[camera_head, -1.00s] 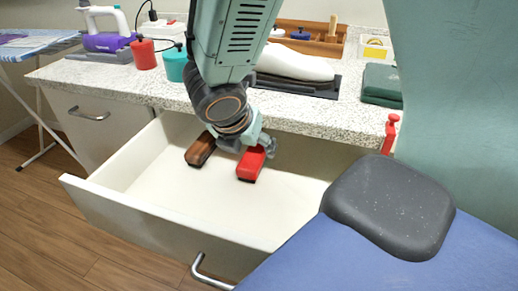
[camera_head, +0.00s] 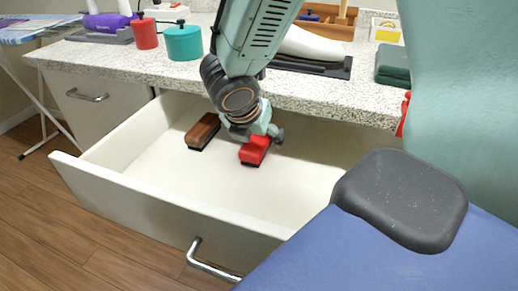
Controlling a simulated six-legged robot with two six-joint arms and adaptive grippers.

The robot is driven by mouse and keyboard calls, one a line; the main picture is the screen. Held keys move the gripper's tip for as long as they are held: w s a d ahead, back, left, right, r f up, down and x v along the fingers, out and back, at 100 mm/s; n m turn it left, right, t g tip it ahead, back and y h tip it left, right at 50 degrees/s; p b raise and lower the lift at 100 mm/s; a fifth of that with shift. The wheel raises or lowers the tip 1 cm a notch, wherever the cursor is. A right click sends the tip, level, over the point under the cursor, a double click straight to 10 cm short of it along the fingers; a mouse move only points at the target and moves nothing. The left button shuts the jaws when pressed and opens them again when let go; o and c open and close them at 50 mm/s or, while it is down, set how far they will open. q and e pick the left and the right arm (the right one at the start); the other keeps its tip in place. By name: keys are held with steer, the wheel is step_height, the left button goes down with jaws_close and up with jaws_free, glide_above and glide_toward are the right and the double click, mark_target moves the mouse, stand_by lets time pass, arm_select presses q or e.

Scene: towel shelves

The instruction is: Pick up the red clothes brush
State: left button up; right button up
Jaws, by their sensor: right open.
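The red clothes brush (camera_head: 254,152) lies in the open white drawer, near its middle, with a dark underside. My right gripper (camera_head: 258,136) reaches down from above and sits right at the far end of the red brush, hiding part of it. Its jaws are open; whether a finger touches the brush cannot be told. A brown wooden brush (camera_head: 203,131) lies in the drawer to the left of the red one. My left gripper is not in view.
The drawer's front wall (camera_head: 165,205) with its metal handle (camera_head: 210,262) stands nearest. The speckled counter (camera_head: 320,97) overhangs the drawer's back. The drawer floor is otherwise clear.

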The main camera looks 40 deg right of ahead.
steer(key=shift+w+d+f, duration=0.2)
steer(key=shift+d+f, duration=0.05)
steer(key=shift+f, duration=0.15)
steer(key=shift+r, duration=0.1)
steer(key=shift+s+a, duration=0.1)
steer(key=c, duration=1.3)
steer(key=shift+r, duration=0.15)
